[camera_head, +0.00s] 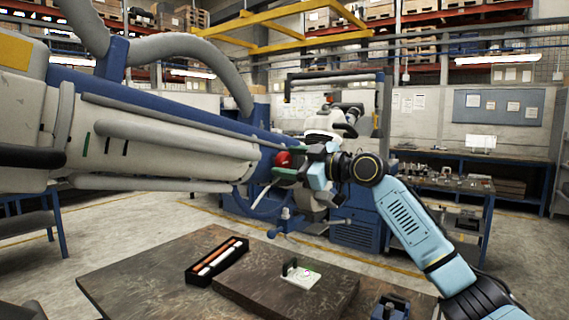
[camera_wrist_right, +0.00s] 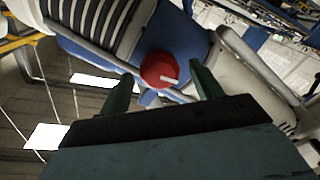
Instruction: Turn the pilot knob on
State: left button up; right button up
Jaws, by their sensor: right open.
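In the right wrist view the red knob (camera_wrist_right: 160,70) shows a white mark pointing right and slightly down. My right gripper (camera_head: 284,172) is beside the knob in the head view. In the wrist view its two green fingers (camera_wrist_right: 158,95) are spread apart, with the knob between and beyond their tips. Contact with the knob cannot be told. My left gripper is not in view.
A dark table (camera_head: 130,285) stands below, with a black tray of rods (camera_head: 217,261) and a small white plate (camera_head: 300,278) on it. Grey hoses run over the microscope arm. Machinery and workbenches stand farther back.

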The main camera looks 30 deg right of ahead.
jog(key=b+v, duration=0.3)
jog(key=v, duration=0.8)
jog(key=shift+s, duration=0.25)
